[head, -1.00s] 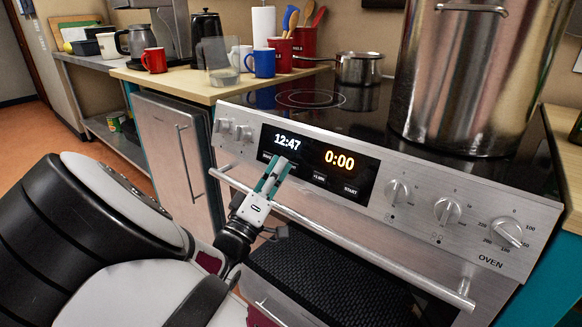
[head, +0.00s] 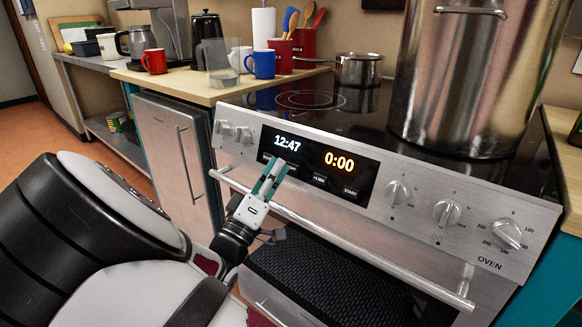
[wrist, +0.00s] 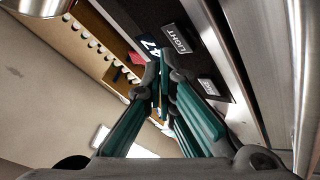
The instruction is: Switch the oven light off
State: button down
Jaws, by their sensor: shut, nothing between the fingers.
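The oven (head: 395,245) has a black control panel (head: 312,189) showing 12:47 and 0:00. In the wrist view a grey button marked LIGHT (wrist: 177,39) sits on the black panel, just beyond and right of my fingertips. My gripper (head: 270,176) is shut and empty, with its teal fingers in front of the panel's lower left part. The fingertips also show in the wrist view (wrist: 163,68), close to the panel; I cannot tell whether they touch it. In the head view the LIGHT button is not readable near the fingers. The oven window looks dark.
A second button (wrist: 207,87) lies near the fingers. The oven handle (head: 340,235) runs below the panel. Knobs (head: 447,212) stick out at the right. A large steel pot (head: 462,80) and a small saucepan (head: 358,69) stand on the hob.

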jog(key=shift+s, duration=0.1)
jog(key=s+a, duration=0.1)
jog(key=s+a+r+p, duration=0.1)
jog(key=s, duration=0.1)
jog(key=s+a+r, duration=0.1)
jog(key=shift+s+a+p, duration=0.2)
jog(key=shift+a+p, duration=0.05)
jog(key=shift+p, duration=0.15)
dwell(0.3)
